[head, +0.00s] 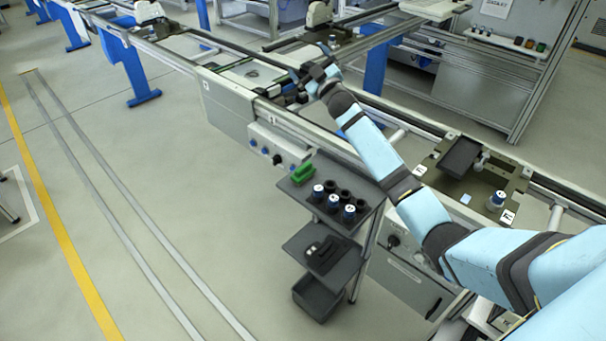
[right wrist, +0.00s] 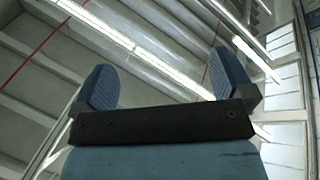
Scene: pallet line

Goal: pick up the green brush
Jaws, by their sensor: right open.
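The green brush (head: 302,173) lies on the top shelf of a small dark shelf cart (head: 330,223), at its back left corner, in the head view. My right gripper (head: 312,74) is well above and beyond it, up near the conveyor line, and apart from the brush. In the right wrist view the two blue fingers (right wrist: 158,88) stand wide apart with nothing between them, and the camera faces the ceiling. My left gripper is not in view.
Several blue-and-white and black cylinders (head: 333,199) stand beside the brush. A black item (head: 322,250) lies on the middle shelf, with a bin (head: 316,296) below. The conveyor line (head: 226,101) runs behind the cart.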

